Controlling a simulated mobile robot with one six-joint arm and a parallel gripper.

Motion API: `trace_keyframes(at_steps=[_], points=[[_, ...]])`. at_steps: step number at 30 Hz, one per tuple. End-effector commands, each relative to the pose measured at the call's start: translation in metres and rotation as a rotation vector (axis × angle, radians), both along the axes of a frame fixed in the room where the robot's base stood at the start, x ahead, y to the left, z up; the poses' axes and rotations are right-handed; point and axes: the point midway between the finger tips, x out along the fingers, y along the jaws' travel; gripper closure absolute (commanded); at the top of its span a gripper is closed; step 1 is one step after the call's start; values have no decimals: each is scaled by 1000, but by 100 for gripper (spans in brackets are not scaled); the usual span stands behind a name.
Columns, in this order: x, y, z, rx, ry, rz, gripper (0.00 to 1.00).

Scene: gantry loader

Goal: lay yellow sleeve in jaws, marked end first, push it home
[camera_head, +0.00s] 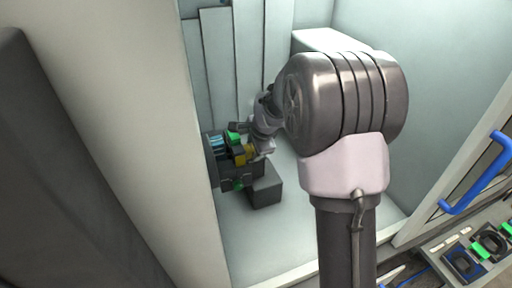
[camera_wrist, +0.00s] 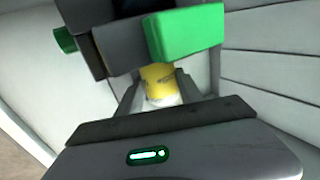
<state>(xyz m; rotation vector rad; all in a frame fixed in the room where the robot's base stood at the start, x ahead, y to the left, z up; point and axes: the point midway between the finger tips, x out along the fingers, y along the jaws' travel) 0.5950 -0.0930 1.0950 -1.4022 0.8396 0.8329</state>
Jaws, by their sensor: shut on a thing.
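The yellow sleeve (camera_wrist: 158,84) is held between the two fingers of my gripper (camera_wrist: 161,92) in the wrist view. Its far end reaches the dark machine jaws (camera_wrist: 120,45), which carry a bright green block (camera_wrist: 185,32). How deep the sleeve sits in the jaws is hidden, and I cannot make out the marked end. In the head view my gripper (camera_head: 257,152) is at the machine's chuck with the yellow sleeve (camera_head: 242,155) level between green-tipped jaws (camera_head: 233,137). My arm hides part of this.
The machine enclosure has pale walls (camera_head: 420,90) close on both sides. A dark block (camera_head: 265,186) stands under the chuck. At the lower right, outside, are a blue door handle (camera_head: 476,178) and a tray with several dark parts (camera_head: 463,262). The enclosure floor in front is clear.

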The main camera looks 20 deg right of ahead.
Motion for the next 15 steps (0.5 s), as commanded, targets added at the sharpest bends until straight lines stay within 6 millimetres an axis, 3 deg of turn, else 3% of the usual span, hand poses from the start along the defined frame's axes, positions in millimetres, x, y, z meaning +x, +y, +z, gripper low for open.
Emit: trace_keyframes(at_steps=[15], points=[[1, 10, 1, -1, -2, 2, 100]])
